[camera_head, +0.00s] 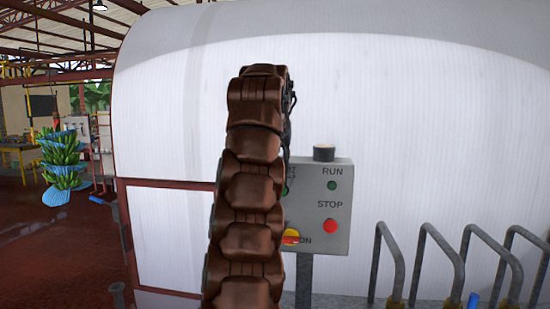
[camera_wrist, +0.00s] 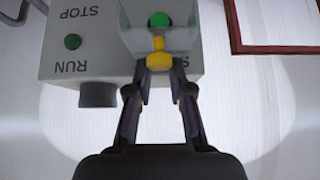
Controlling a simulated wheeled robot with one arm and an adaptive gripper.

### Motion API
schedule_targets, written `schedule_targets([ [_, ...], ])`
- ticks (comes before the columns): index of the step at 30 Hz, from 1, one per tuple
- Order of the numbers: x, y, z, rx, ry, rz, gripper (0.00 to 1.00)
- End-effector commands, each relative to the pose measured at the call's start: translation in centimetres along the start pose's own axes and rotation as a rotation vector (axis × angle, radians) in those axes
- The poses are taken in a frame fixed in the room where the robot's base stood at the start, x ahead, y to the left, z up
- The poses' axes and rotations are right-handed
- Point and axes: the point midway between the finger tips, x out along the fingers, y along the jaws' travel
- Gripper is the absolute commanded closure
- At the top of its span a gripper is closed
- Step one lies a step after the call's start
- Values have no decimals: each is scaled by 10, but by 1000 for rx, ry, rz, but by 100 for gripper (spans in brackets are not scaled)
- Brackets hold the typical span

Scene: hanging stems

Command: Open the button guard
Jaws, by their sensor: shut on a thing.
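The grey control box (camera_head: 340,182) stands on a post in front of the white wall. In the wrist view, upside down, the button guard (camera_wrist: 184,38) is a clear cover over a green button (camera_wrist: 159,19). A yellow tab (camera_wrist: 158,58) sits at the guard's near edge. My gripper (camera_wrist: 160,66) has its two fingertips at this tab and is shut on it. Whether the guard is tilted at all, I cannot tell. In the head view, my arm hides the guard, the gripper and the box's left part.
The box also carries a green RUN light (camera_head: 332,185), a red STOP button (camera_head: 330,226), a dark cylinder (camera_head: 324,153) on top and a yellow-red switch (camera_head: 290,237). Bent metal rails (camera_head: 424,262) stand at right. Hanging banana bunches (camera_head: 63,160) are far left.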

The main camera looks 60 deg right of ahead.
Motion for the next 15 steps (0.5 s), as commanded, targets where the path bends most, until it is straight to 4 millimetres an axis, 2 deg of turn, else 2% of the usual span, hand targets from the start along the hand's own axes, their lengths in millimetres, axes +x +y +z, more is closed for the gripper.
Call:
schedule_targets([
  [14, 3, 2, 4, -2, -18, 1, 100],
  [15, 3, 2, 4, -2, -18, 1, 78],
])
